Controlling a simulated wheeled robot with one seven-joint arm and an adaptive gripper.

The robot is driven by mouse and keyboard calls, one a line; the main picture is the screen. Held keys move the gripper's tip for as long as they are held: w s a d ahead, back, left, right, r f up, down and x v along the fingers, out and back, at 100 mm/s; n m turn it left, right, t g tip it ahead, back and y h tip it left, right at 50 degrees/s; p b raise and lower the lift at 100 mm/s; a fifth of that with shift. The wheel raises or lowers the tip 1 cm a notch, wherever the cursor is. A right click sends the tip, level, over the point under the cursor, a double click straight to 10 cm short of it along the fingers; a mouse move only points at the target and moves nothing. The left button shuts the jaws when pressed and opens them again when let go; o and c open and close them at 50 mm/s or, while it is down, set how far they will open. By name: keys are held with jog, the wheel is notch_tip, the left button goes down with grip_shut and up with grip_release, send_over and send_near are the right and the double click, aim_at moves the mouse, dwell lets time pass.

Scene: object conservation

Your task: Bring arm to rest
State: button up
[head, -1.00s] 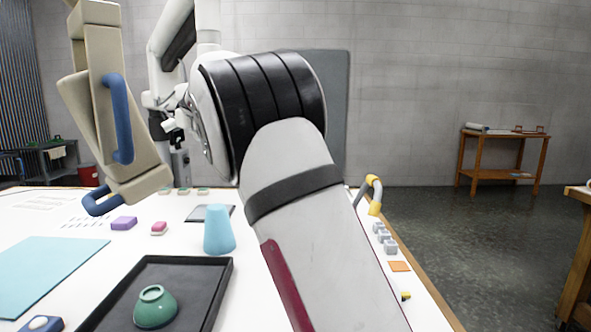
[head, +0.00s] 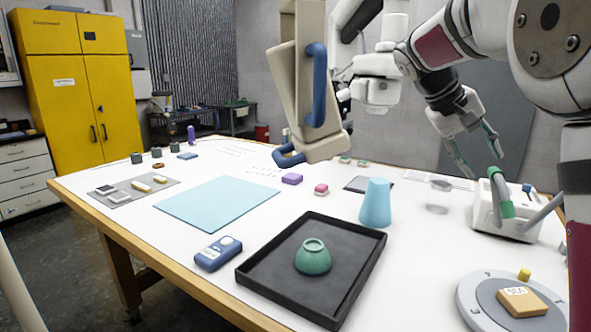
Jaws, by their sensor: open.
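My gripper (head: 484,166) hangs at the right in the head view, with its two fingers spread and nothing between them. It points down over the right part of the white table (head: 140,215), beside a white device with a green-ended handle (head: 505,218); I cannot tell whether they touch. My arm (head: 450,45) bends across the upper right, with its large joint near the right edge. A green bowl (head: 313,259) lies upside down in a black tray (head: 262,283) on the table, apart from my gripper.
A beige block with blue handles (head: 285,75) and white jointed equipment (head: 375,65) hang over the table's back. A light blue cone (head: 375,203), a teal mat (head: 215,207), a blue device (head: 218,253) and a grey turntable with an orange block (head: 470,300) are on the table. Its front left is clear.

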jog(key=s+a+f+t+y, duration=0.1)
jog(key=s+a+f+y, duration=0.1)
jog(key=s+a, duration=0.4)
jog(key=s+a+f+n+t+y+p, duration=0.1)
jog(key=s+a+f+y, duration=0.2)
jog(key=s, duration=1.2)
jog(key=s+a+f+n+t+y+p, duration=0.1)
jog(key=s+a+f+t+y, duration=0.1)
jog(key=s+a+f, duration=0.4)
jog(key=s+a+y, duration=0.1)
jog(key=s+a, duration=0.2)
jog(key=s, duration=0.1)
jog(key=shift+s, duration=0.4)
jog(key=shift+r, duration=0.1)
